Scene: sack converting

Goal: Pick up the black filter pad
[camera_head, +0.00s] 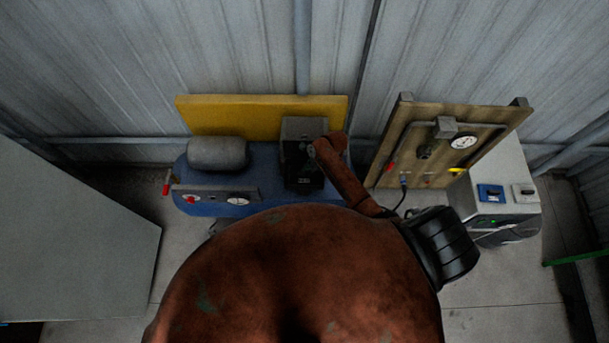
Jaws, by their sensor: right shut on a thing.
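My right gripper (312,151) is at the front of the dark, boxy pump head on the blue compressor. It is small, dark and partly hidden by my wrist. It is shut on a dark thing at that face, which I take to be the black filter pad (304,169). The pad's outline blends into the dark pump head, so I cannot tell whether it is clear of it. My left gripper is not in view.
The blue compressor (263,178) stands before a yellow panel (230,112). To the right are a wooden board (480,118) with a gauge and a grey cabinet (512,160). A large grey surface (75,240) fills the left. My reddish-brown arm hides the middle foreground.

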